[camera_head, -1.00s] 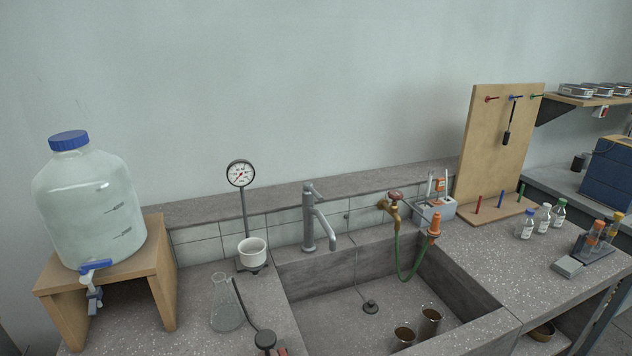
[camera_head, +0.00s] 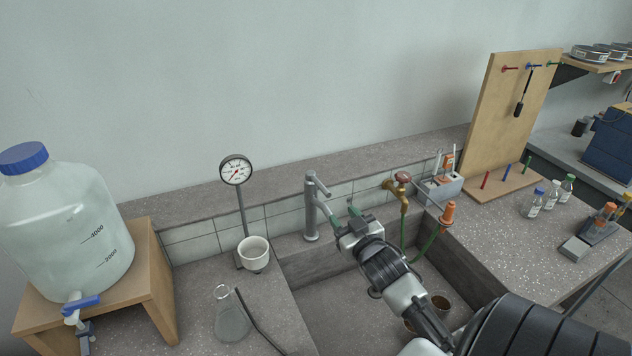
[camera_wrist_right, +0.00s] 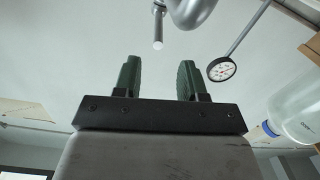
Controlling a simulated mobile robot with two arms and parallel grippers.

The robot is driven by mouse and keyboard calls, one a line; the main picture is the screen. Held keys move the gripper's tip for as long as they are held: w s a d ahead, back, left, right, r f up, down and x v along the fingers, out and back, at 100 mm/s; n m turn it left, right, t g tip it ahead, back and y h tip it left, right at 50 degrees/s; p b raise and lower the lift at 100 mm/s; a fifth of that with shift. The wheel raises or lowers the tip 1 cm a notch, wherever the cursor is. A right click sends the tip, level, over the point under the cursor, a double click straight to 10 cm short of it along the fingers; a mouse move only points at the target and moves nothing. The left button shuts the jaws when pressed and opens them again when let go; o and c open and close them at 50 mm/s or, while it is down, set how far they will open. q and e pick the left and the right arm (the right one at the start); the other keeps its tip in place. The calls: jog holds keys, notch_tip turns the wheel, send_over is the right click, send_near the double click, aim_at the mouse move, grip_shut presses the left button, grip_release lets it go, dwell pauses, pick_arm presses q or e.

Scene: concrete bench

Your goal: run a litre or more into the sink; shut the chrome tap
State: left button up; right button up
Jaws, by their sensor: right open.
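The chrome tap (camera_head: 311,212) stands upright at the back left of the sink (camera_head: 335,295), its short lever on top and its spout angled down to the right. My right gripper (camera_head: 341,212) is open and empty beside the spout, fingers pointing toward it. In the right wrist view, the fingers (camera_wrist_right: 159,75) are spread, with the tap's curved spout (camera_wrist_right: 192,12) and a thin rod end beyond them; nothing is between the fingers. I see no water stream from the spout, though the gripper partly hides the area below. My left gripper is not in view.
A brass tap (camera_head: 403,190) with a green hose is to the right. A dial gauge (camera_head: 236,170), white cup (camera_head: 253,253) and flask (camera_head: 231,315) stand to the left. A large bottle (camera_head: 65,235) sits on a wooden stand.

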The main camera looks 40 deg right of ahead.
aim_at(326, 190)
jog(key=shift+w+d+r, duration=0.15)
jog(key=shift+r, duration=0.15)
jog(key=w, duration=0.1)
jog(key=w+p, duration=0.1)
jog(key=r, duration=0.1)
jog(key=shift+w+d, duration=0.35)
jog(key=shift+w, duration=0.05)
jog(key=x, duration=0.2)
jog(key=p+x, duration=0.1)
jog(key=shift+w+d+f, duration=0.1)
jog(key=shift+w+f, duration=0.25)
jog(key=x, duration=0.2)
jog(key=shift+w, duration=0.25)
jog(key=shift+d+f, duration=0.1)
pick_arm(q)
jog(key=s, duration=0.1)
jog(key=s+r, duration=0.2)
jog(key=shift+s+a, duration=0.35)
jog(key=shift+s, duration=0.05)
pick_arm(e)
grip_shut()
